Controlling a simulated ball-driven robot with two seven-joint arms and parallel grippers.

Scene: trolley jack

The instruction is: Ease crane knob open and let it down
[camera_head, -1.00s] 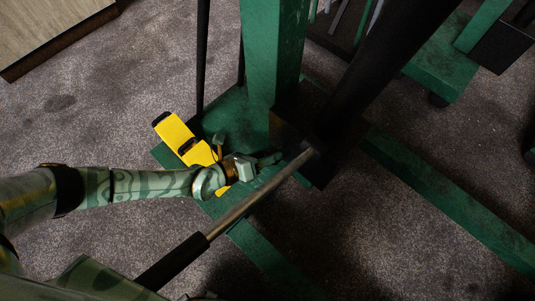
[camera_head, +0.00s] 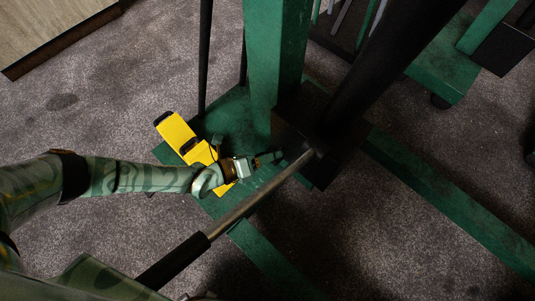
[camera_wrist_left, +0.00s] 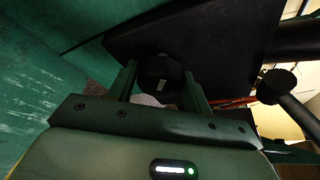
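The crane has a green upright post (camera_head: 275,60), a thick black ram (camera_head: 385,65) and a dark block at its foot. Its dark release knob (camera_wrist_left: 160,75) shows in the left wrist view against a black block face (camera_wrist_left: 215,45). My left gripper (camera_head: 270,159) is at the foot of the crane. In the wrist view its two fingers (camera_wrist_left: 160,88) stand apart, one on each side of the knob. Any contact with the knob is hard to tell. In the head view the knob is too dark to make out. My right gripper is not in view.
A steel pump handle (camera_head: 250,204) with a black grip (camera_head: 172,262) slants past my left gripper. A yellow object (camera_head: 180,134) lies beside the wrist on the green base. Green legs (camera_head: 450,205) run along the grey carpet. A wooden surface (camera_head: 50,30) is at top left.

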